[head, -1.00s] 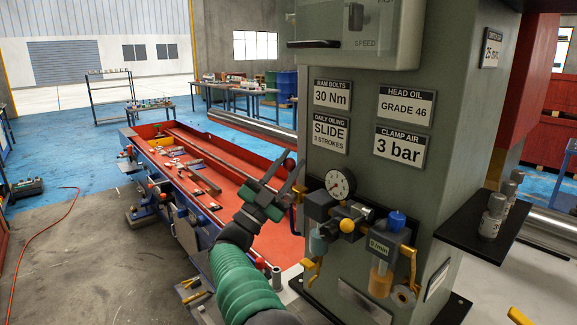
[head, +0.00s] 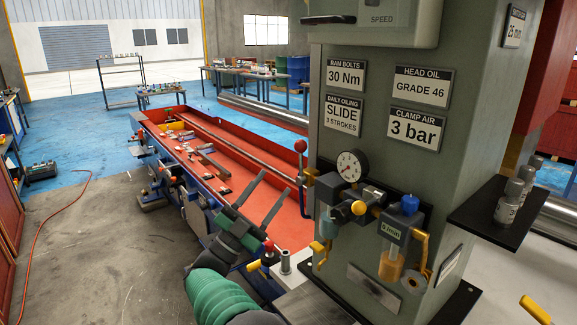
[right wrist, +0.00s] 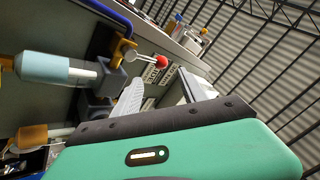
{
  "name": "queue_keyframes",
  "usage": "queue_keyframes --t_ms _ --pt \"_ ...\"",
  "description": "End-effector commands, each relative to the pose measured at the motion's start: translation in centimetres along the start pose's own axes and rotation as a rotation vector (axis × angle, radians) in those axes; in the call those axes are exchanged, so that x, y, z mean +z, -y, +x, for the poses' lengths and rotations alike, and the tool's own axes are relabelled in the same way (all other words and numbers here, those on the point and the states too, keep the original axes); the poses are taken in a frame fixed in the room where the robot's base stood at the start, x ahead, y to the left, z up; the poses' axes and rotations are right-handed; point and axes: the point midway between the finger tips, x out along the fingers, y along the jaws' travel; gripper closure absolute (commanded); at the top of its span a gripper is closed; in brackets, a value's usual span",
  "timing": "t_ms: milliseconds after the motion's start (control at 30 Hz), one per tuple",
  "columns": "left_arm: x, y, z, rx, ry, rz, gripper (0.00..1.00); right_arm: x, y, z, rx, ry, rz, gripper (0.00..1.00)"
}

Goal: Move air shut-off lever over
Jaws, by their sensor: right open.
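The air shut-off lever has a red ball knob (head: 300,146) on a metal stem and stands upright at the left end of the air unit, beside the round gauge (head: 351,166). My right gripper (head: 275,185) is open and empty, to the left of and below the knob in the head view, its fingers pointing up and right. In the right wrist view the red knob (right wrist: 162,61) shows just beyond the open fingers (right wrist: 160,82), apart from them. My left gripper is not in view.
The grey-green machine column (head: 330,135) carries the air unit, with a yellow knob (head: 359,207) and a blue-capped oiler (head: 410,204). A dark shelf with metal cylinders (head: 513,195) juts out at right. A long red tray (head: 225,165) lies behind my gripper.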

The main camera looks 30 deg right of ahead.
Motion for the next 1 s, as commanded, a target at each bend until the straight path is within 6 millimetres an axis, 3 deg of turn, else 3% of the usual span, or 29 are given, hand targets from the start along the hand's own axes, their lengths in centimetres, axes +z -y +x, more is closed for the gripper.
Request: queue_keyframes --t_ms 100,267,767,867,933,1000 --pt "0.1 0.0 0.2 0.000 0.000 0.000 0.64 0.1 0.0 -2.8 -0.002 0.002 -0.001 0.50" --pt "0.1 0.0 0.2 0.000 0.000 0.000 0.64 0.1 -0.1 -4.7 0.000 0.001 -0.001 0.50" --pt "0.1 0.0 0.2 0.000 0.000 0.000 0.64 0.2 0.0 -4.8 -0.002 0.006 -0.001 0.50" --pt "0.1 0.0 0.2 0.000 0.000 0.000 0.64 1.8 0.5 -4.0 -0.056 0.093 0.001 0.50" --pt "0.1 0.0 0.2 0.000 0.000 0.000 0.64 4.5 1.4 -3.4 -0.147 0.246 -0.001 0.50" --pt "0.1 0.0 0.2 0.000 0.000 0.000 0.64 8.1 2.2 -4.2 -0.273 0.470 -0.013 0.50"
